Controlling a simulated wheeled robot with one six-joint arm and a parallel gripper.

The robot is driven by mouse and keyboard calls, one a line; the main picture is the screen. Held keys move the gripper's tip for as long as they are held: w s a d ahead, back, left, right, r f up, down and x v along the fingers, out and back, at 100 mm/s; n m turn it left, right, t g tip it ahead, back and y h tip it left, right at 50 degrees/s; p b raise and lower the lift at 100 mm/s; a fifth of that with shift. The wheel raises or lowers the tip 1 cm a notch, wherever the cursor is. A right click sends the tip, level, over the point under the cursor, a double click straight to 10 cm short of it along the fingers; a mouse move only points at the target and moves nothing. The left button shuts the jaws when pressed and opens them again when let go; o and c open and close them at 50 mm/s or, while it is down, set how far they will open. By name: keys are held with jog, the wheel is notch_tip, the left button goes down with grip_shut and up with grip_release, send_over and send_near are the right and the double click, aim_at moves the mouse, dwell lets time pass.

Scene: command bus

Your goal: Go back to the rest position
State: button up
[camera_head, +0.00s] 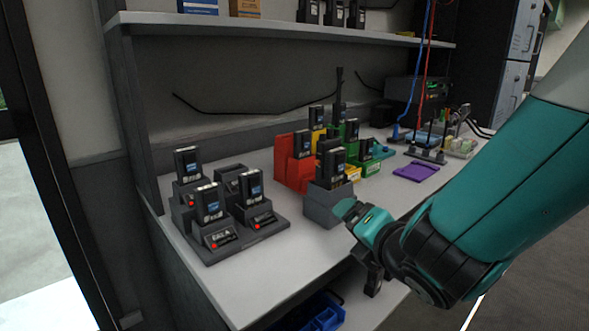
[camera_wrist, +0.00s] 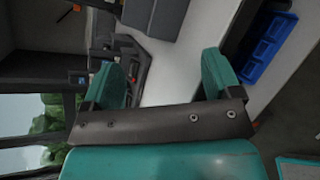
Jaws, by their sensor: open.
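My gripper (camera_head: 354,236) is at the front edge of the bench, just right of and in front of a grey battery holder (camera_head: 322,206). My teal arm reaches in from the right side of the head view. In the wrist view my gripper (camera_wrist: 161,64) has its two teal fingers spread wide apart, with nothing between them. The view is turned sideways, and the pale bench top (camera_wrist: 172,78) shows beyond the fingers.
A black charger (camera_head: 240,240) with several batteries and red lights stands at the bench's left. Red (camera_head: 288,170), yellow and green holders with batteries stand behind the grey one. A purple pad (camera_head: 416,171) lies further right. Blue bins (camera_head: 322,314) sit below the bench top.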

jog(key=s+d+r+m+g, duration=0.1)
jog(key=s+m+g, duration=0.6)
jog(key=s+m, duration=0.35)
jog(key=s+d+r+m+g, duration=0.2)
jog(key=s+m+g, duration=0.4)
jog(key=s+m, duration=0.45)
notch_tip(320, 180, up, 20)
jog(key=s+g+p, duration=0.1)
jog(key=s+p, duration=0.1)
jog(key=p, duration=1.8)
jog(key=shift+r+m, duration=0.25)
jog(key=shift+m, duration=0.05)
